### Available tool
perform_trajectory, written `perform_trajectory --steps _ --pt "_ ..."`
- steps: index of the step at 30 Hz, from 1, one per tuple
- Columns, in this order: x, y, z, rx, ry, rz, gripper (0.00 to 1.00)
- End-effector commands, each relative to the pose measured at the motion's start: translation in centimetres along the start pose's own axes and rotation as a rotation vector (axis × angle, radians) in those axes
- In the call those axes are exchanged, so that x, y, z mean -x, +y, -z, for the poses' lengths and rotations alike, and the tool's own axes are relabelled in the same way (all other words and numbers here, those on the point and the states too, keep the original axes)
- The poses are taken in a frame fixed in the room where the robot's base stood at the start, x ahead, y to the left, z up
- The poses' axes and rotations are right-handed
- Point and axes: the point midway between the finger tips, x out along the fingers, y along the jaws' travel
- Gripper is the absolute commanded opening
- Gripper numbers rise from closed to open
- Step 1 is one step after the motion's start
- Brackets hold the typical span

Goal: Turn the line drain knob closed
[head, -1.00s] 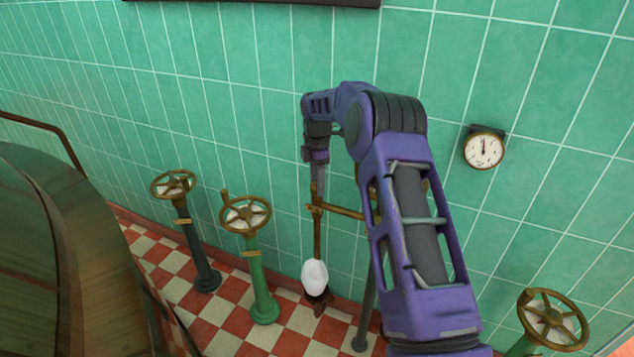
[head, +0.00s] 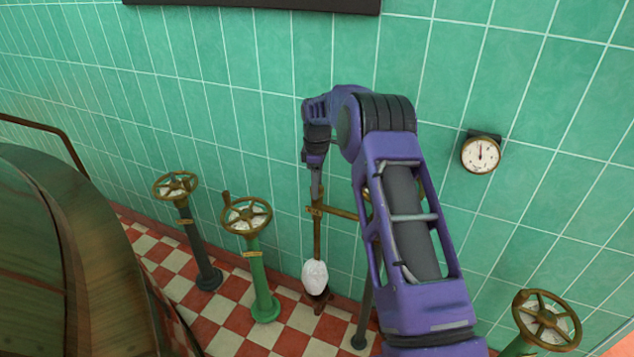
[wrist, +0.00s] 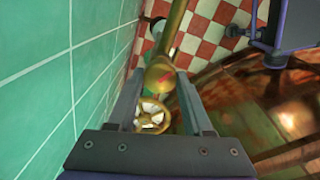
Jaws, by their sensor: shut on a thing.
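The line drain knob (wrist: 160,74) is a rounded brass piece with a small red mark. In the wrist view it sits between the two grey fingers of my gripper (wrist: 161,80), which is shut on it. A brass pipe (wrist: 176,30) runs from the knob toward the top of that view. In the head view my gripper (head: 316,192) points down at the top of the upright brass pipe (head: 317,240), close to the green tiled wall. The knob is too small and covered to make out there.
A dark valve stand (head: 192,230) and a green one (head: 255,265), both with brass wheels, stand left of the pipe. A white lump (head: 315,276) is at its foot. Another brass wheel (head: 546,320) is at lower right. A gauge (head: 480,155) hangs on the wall. A large vessel (head: 40,250) fills the left.

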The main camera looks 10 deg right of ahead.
Motion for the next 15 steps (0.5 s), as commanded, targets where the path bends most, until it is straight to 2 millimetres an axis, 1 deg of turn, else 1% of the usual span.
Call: perform_trajectory --steps 15 --pt "0.15 0.01 0.05 -0.489 0.000 -0.001 0.00"
